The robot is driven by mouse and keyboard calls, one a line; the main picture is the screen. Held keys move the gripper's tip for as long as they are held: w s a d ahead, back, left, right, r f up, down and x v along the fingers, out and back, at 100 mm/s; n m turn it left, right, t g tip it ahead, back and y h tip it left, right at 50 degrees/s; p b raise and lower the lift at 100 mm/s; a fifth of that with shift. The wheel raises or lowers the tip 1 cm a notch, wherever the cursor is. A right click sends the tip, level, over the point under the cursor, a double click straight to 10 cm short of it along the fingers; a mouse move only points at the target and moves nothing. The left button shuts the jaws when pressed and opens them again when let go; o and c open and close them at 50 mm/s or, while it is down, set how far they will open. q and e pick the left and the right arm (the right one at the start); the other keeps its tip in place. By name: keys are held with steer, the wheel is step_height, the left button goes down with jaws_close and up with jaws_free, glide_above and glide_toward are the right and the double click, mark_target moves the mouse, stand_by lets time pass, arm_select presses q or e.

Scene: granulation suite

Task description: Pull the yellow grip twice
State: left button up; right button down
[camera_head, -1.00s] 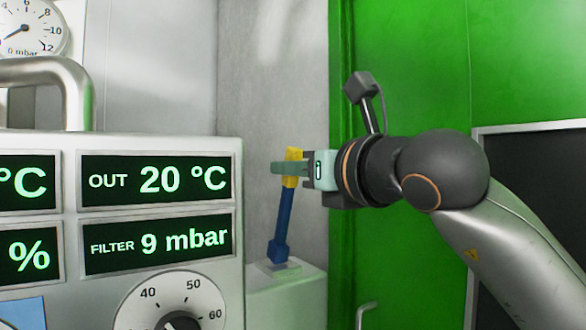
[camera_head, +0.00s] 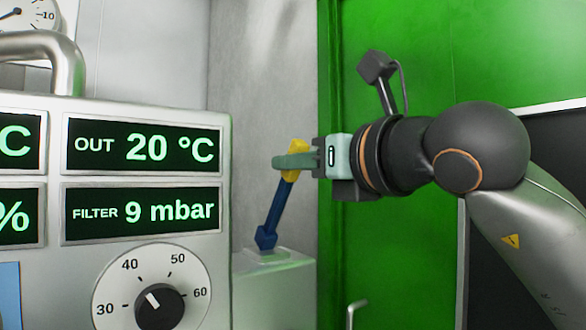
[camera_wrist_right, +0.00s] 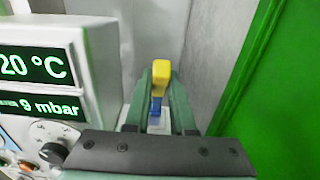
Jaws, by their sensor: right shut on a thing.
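The yellow grip (camera_head: 297,147) tops a blue lever (camera_head: 275,212) that rises from a pale block (camera_head: 275,285) beside the control panel. The lever leans to the right in the head view. My right gripper (camera_head: 292,161) is shut on the yellow grip, and its fingers hide part of it. In the right wrist view the yellow grip (camera_wrist_right: 160,75) shows between the two green fingers, with the blue lever below it. My left gripper is not in view.
A control panel (camera_head: 228,150) with green displays and a dial (camera_head: 158,305) stands close to the left of the lever. A grey wall (camera_head: 265,60) is behind it. A green door (camera_head: 430,60) lies to the right, behind my right arm.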

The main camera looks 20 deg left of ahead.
mark_target(288, 189)
steer(key=shift+s+d+f+b, duration=0.4)
steer(key=shift+d+f+b, duration=0.1)
steer(key=shift+f+b, duration=0.3)
steer(key=shift+s+d, duration=0.1)
steer(key=shift+d, duration=0.05)
steer(key=shift+s+d+f+b, duration=0.2)
steer(key=shift+f+b, duration=0.25)
steer(key=shift+b, duration=0.15)
steer(key=shift+s+d+f+b, duration=0.1)
steer(key=shift+d+f+b, duration=0.1)
steer(key=shift+f+b, duration=0.3)
steer(key=shift+s+d+f+b, duration=0.25)
steer(key=shift+s+d+b, duration=0.05)
steer(key=shift+b, duration=0.35)
steer(key=shift+f, duration=0.1)
